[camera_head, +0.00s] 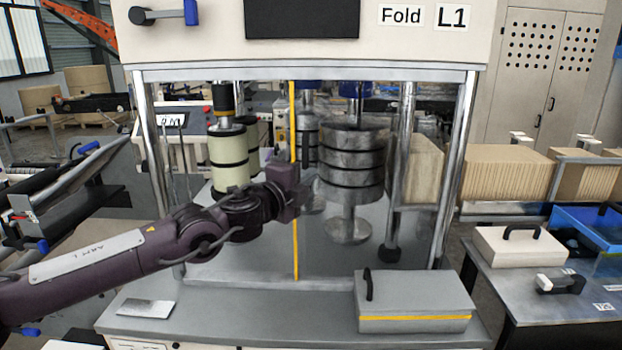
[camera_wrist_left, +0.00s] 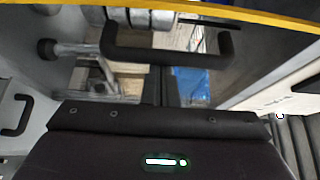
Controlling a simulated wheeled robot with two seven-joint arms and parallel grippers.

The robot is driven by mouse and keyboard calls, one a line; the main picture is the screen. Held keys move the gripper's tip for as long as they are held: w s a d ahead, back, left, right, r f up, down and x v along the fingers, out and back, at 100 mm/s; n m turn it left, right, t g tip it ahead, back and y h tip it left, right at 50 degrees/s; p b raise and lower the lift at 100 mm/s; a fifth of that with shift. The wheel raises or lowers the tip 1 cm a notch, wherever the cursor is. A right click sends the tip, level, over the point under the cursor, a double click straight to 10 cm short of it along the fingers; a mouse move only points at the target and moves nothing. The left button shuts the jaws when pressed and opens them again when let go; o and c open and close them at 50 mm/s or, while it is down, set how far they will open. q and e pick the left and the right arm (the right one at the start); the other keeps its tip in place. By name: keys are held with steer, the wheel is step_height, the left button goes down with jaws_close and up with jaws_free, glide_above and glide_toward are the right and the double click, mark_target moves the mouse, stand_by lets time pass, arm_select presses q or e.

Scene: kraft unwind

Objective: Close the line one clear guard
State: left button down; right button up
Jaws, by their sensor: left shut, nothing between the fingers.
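The line one machine, marked L1 (camera_head: 452,16), has a clear guard that is hard to make out. Its yellow edge strip (camera_head: 295,240) stands upright near the middle of the front opening and crosses the top of the left wrist view (camera_wrist_left: 230,14). A black bar handle (camera_wrist_left: 165,57) shows just below that strip in the wrist view. My left gripper (camera_head: 297,190) is shut and empty, at the yellow strip about halfway up. It hides part of the strip. I cannot tell whether it touches the handle. My right gripper is in neither view.
Behind the opening stand a cream roller (camera_head: 229,160) and a stack of grey metal rolls (camera_head: 351,165). A grey lidded box (camera_head: 412,300) with a black handle sits on the front ledge at right. Metal posts (camera_head: 455,170) frame the opening.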

arm_select(q)
steer(key=a+b, duration=0.4)
steer(key=a, duration=2.7)
steer(key=shift+a, duration=0.2)
steer(key=shift+d, duration=0.1)
